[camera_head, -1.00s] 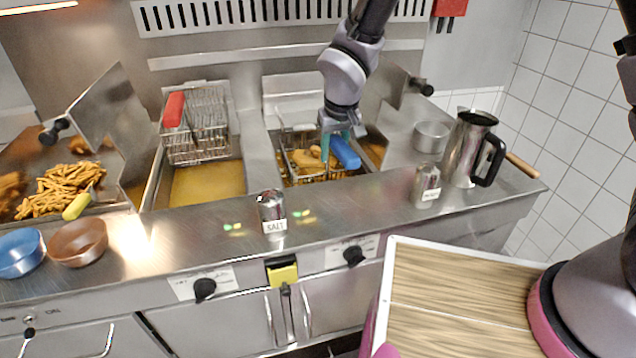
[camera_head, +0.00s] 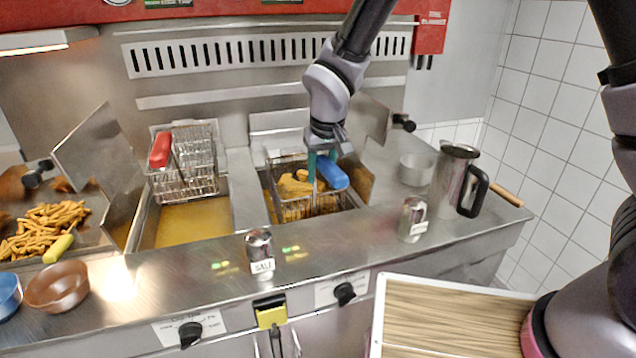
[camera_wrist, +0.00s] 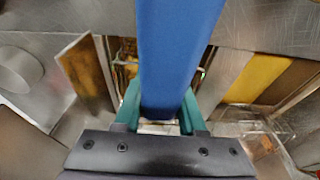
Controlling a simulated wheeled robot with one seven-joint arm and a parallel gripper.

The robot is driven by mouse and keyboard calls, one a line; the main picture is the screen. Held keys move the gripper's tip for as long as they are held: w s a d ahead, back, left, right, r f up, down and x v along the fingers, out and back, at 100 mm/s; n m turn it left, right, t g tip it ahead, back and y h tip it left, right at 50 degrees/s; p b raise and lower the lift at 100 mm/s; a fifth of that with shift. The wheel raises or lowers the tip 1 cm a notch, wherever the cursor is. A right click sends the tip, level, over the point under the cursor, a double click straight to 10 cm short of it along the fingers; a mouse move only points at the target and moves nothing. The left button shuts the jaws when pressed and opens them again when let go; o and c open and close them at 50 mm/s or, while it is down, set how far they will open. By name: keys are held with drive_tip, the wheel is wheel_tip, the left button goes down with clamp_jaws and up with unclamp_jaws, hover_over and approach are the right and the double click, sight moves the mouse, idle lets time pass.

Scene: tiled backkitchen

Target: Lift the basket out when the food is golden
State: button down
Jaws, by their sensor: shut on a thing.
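The basket (camera_head: 312,208) with the blue handle (camera_head: 332,174) is at the right fryer well (camera_head: 268,203). Its wire mesh holds golden-brown food pieces (camera_head: 290,187). My gripper (camera_head: 318,165) comes from above and is shut on the blue handle, with its teal fingers on either side. In the wrist view the handle (camera_wrist: 178,50) runs between the fingers (camera_wrist: 160,112) and hides most of the basket. The basket appears partly raised in the well; whether its bottom clears the oil is hidden.
A red-handled basket (camera_head: 190,178) hangs empty over the left well's oil (camera_head: 192,224). A salt shaker (camera_head: 259,252), another shaker (camera_head: 413,220), a steel jug (camera_head: 455,180) and a small pot (camera_head: 416,168) stand on the counter. Fries (camera_head: 45,225) lie at left.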

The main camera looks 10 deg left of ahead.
wheel_tip(320, 180, up, 12)
drive_tip(key=shift+r, duration=0.1)
idle(0.5)
drive_tip(key=shift+w, duration=0.1)
idle(0.4)
